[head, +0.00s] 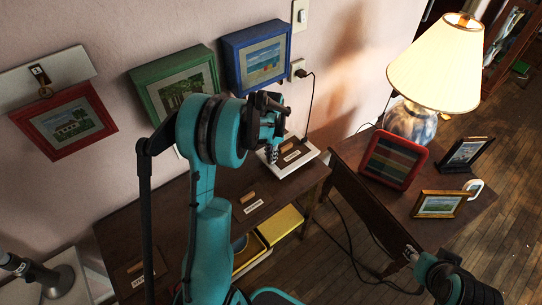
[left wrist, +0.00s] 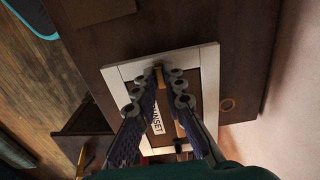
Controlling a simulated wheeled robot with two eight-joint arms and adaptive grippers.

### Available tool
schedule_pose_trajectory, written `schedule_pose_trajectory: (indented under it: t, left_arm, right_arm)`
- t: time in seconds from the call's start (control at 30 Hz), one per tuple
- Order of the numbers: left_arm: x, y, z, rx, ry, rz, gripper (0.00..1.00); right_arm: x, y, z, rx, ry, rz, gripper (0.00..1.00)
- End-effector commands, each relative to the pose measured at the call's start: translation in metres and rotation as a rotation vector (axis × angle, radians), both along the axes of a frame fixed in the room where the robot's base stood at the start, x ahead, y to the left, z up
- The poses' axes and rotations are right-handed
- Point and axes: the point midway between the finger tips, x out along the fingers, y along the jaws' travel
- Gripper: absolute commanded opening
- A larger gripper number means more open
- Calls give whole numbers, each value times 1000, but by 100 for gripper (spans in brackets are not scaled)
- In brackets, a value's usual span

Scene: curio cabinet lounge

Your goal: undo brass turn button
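A white picture frame lies face down on the dark table, with its brown back and a label reading "SUNSET" (left wrist: 157,121) facing up. The white frame (left wrist: 209,62) also shows in the head view (head: 308,158), partly behind my left gripper (head: 271,128). A small brass piece (left wrist: 158,68), which looks like the turn button, sits at the frame's inner edge. In the left wrist view my left gripper (left wrist: 158,88) has its fingers apart, tips close to this piece; contact cannot be told. My right arm (head: 455,284) shows at the lower right; its finger state is unclear.
Red (head: 65,124), green (head: 176,85) and blue (head: 257,58) frames are at the wall. A lit lamp (head: 437,65) stands on the right table.

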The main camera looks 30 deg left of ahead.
Motion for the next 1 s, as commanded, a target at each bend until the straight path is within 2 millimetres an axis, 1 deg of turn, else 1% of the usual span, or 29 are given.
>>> schedule_pose_trajectory:
  t: [0.37, 0.57, 0.77, 1.0]
  left_arm:
    - [0, 0, 0, 0, 0, 14, 0]
    - [0, 1, 0, 0, 0, 88, 0]
    - [1, 2, 0, 0, 0, 234, 0]
    - [1, 3, 0, 0, 0, 460, 0]
  right_arm:
    - [0, 0, 0, 0, 0, 0, 40]
    - [0, 0, 1, 0, 0, 0, 40]
    - [0, 0, 2, 0, 0, 0, 40]
    - [0, 0, 3, 0, 0, 0, 40]
